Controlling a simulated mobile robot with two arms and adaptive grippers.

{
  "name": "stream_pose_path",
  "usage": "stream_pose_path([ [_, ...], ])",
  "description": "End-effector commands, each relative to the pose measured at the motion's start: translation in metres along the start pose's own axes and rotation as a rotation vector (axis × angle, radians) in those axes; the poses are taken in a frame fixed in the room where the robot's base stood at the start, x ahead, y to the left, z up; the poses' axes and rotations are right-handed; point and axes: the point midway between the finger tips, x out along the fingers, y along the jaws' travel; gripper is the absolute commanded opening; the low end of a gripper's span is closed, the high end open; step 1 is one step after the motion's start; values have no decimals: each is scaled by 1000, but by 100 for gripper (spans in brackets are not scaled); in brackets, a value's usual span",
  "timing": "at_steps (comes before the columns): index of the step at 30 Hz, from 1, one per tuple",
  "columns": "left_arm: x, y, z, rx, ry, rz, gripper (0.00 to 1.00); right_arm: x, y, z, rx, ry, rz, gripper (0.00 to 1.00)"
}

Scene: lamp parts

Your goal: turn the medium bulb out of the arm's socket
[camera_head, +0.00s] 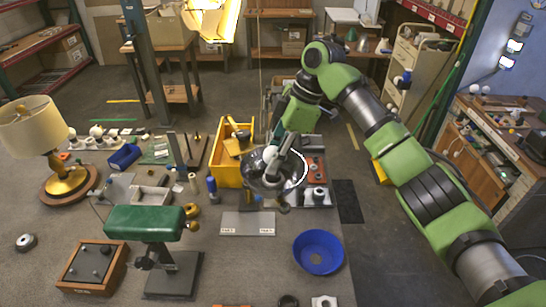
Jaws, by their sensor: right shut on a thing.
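A round white bulb (270,153), which I take for the medium bulb, shows at my right gripper (275,162). My right arm reaches in from the right and its gripper points down over a shiny metal bowl-shaped part (254,177). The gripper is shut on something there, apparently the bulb. The fingers and the bright metal overlap, so the exact grip is hard to see. The arm's socket cannot be made out; whether the bulb sits in it cannot be told. My left gripper is not in view.
A yellow bin (227,173) stands just left of the gripper. A grey labelled plate (247,223) and a blue bowl (319,252) lie in front. A green-headed stand (145,224), a wooden box (92,268) and a cream-shaded lamp (33,127) stand left. The front middle is mostly clear.

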Motion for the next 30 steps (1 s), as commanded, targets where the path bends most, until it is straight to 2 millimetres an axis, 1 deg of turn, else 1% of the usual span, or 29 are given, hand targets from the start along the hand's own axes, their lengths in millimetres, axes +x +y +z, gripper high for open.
stream_pose_path([
  [16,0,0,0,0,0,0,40,-10,0,-4,0,0,0,14],
  [30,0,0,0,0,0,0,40,-14,0,-6,0,1,1,14],
])
